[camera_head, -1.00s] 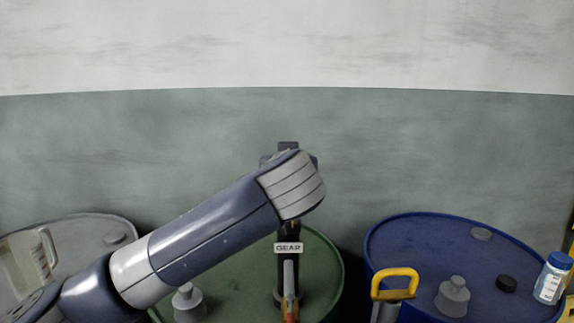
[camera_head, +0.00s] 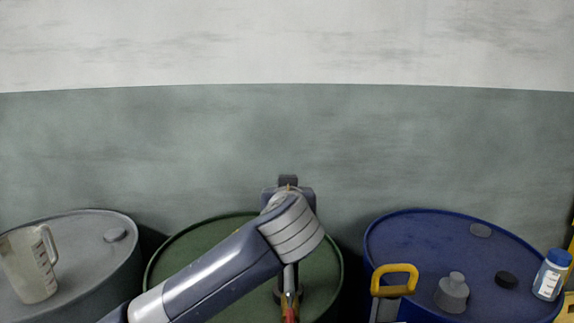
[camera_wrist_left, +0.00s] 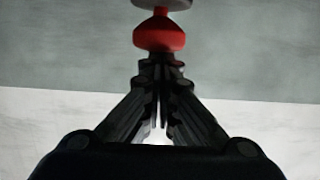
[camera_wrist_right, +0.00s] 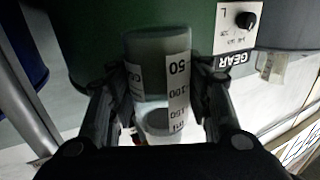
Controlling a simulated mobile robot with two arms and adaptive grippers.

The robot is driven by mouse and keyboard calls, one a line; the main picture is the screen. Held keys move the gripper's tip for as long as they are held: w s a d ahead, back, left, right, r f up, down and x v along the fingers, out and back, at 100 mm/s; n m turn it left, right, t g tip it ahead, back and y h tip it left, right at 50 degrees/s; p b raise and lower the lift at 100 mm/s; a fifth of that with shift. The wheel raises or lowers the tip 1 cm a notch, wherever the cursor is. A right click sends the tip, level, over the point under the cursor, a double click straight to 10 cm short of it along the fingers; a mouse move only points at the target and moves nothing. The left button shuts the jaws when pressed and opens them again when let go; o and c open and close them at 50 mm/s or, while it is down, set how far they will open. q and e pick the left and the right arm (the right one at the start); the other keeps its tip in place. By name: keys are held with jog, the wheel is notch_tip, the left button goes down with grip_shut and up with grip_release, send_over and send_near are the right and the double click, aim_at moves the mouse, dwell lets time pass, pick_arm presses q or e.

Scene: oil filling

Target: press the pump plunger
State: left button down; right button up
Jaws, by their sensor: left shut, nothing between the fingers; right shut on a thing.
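My left gripper (camera_wrist_left: 158,62) is shut and empty. Its fingertips meet the red knob of the pump plunger (camera_wrist_left: 158,36) in the left wrist view and appear to touch it. My right gripper (camera_wrist_right: 158,115) is shut on a clear measuring beaker (camera_wrist_right: 158,78), held beside the green drum's side. The beaker's fill level is unclear.
A grey drum (camera_head: 100,258) with a translucent jug (camera_head: 30,265) stands left.

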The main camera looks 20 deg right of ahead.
pick_arm(q)
notch_tip(320, 180, up, 4)
jog(key=shift+d+f, duration=0.1)
jog(key=shift+f, duration=0.15)
jog(key=v, duration=1)
jog(key=shift+r, duration=0.2)
dwell(2.3)
